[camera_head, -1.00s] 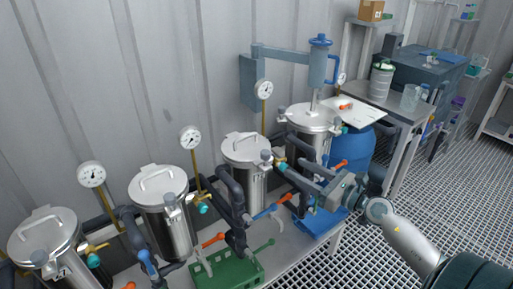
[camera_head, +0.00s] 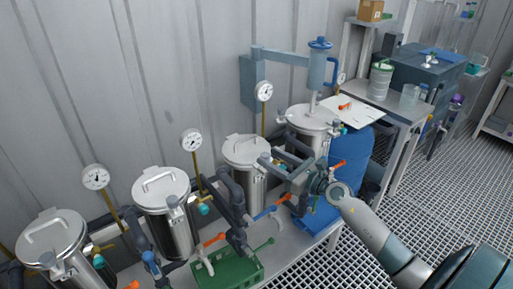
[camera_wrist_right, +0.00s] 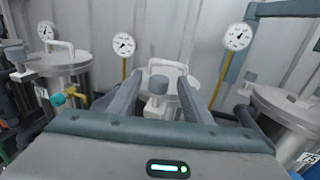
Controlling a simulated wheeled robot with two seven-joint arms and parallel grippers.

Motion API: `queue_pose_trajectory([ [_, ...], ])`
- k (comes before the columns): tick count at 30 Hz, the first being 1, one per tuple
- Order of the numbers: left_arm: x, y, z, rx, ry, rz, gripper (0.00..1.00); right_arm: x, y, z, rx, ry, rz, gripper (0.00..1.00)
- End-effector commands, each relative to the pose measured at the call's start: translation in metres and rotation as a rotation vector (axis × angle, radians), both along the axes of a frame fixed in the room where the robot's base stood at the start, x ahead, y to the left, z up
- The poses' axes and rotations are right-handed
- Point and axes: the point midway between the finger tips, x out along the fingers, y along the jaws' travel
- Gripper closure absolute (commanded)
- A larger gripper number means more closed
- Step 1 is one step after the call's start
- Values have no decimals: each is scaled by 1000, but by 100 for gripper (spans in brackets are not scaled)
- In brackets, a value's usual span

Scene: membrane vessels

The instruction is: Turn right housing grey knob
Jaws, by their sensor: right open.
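Several steel vessels stand in a row along the wall. The third one from the left (camera_head: 248,173) has a grey knob (camera_head: 265,159) on its right front side. My right gripper (camera_head: 278,157) is open and reaches in from the right, with its fingertips close to this knob. In the right wrist view the grey knob (camera_wrist_right: 158,84) shows between the two open fingers (camera_wrist_right: 160,80), in front of that vessel's lid. I cannot tell whether either finger touches it. The rightmost vessel (camera_head: 310,122) stands behind my gripper and is partly hidden. My left gripper is out of view.
Dark pipes with orange and blue valve handles (camera_head: 214,240) run in front of the vessels. A green crate (camera_head: 236,272) stands at the front. A blue barrel (camera_head: 349,156) is beside the rightmost vessel. Gauges (camera_head: 264,91) on yellow stems rise behind. Grating floor lies open at right.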

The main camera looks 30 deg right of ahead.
Motion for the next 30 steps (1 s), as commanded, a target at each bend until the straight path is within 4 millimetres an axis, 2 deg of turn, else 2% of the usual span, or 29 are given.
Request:
queue_pose_trajectory([
  [3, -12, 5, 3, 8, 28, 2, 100, 19, 5, 3, 2, -1, 0, 55],
  [13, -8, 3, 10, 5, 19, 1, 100, 58, 17, 1, 2, 0, 1, 55],
  [18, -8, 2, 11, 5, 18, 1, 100, 65, 19, 1, 0, 0, 1, 55],
  [27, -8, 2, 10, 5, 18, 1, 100, 67, 19, 0, 0, 0, 1, 55],
  [28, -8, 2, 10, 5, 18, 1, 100, 67, 19, 0, 0, 0, 1, 58],
  [30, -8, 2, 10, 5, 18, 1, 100, 67, 19, 0, 0, 0, 1, 74],
])
